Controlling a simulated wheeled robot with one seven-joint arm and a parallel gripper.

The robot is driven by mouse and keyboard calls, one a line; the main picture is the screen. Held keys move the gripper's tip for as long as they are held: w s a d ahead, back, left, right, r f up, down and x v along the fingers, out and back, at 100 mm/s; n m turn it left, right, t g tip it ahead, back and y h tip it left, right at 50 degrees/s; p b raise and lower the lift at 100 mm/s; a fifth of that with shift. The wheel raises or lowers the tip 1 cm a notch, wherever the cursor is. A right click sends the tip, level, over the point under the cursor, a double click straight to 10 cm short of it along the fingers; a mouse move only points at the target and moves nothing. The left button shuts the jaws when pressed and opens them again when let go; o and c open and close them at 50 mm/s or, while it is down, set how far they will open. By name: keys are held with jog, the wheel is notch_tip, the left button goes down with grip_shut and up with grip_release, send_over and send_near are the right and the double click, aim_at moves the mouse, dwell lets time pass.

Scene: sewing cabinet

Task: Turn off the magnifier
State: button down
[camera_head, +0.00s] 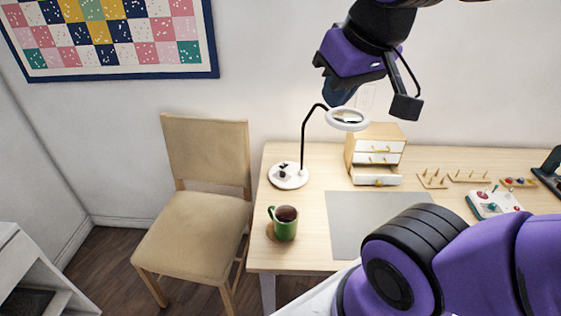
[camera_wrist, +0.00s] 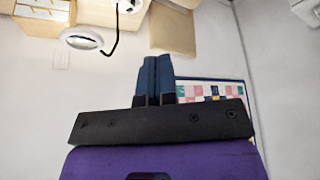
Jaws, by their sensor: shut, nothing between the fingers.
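The magnifier (camera_head: 347,119) is a white ring lens on a thin black gooseneck, rising from a round white base (camera_head: 288,176) with small dark parts on top. It stands at the left back of the desk, and a light glow shows on the wall by it. In the wrist view the lens ring (camera_wrist: 82,38) is at the upper left and looks lit. My gripper (camera_head: 338,100) is above and near the lens in the head view, partly hidden by its own body. In the wrist view its two blue fingers (camera_wrist: 156,60) are together and hold nothing.
A green mug (camera_head: 285,223) of dark liquid stands in front of the base. A small drawer cabinet (camera_head: 378,150) with one drawer pulled out is right of the magnifier. A grey mat (camera_head: 345,230), spool racks (camera_head: 450,178) and a chair (camera_head: 200,200) are also around.

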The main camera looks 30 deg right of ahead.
jog(key=w+d+r+m+g+y, duration=0.1)
jog(key=w+d+m+g, duration=0.2)
jog(key=w, duration=1.2)
jog(key=m+g+y, duration=0.1)
jog(key=m+g, duration=0.2)
jog(key=m, duration=0.8)
send_over(281, 166)
jog(key=d, duration=0.3)
notch_tip(281, 166, down, 38)
jog(key=r, duration=0.1)
jog(key=shift+w+d+f, duration=0.1)
jog(key=shift+w+f, duration=0.1)
jog(key=shift+w, duration=0.25)
jog(key=a+f, duration=0.1)
jog(key=f, duration=0.8)
jog(key=a+f, duration=0.1)
jog(key=f, duration=0.3)
jog(key=shift+s+a+f, duration=0.3)
jog(key=shift+s+f, duration=0.1)
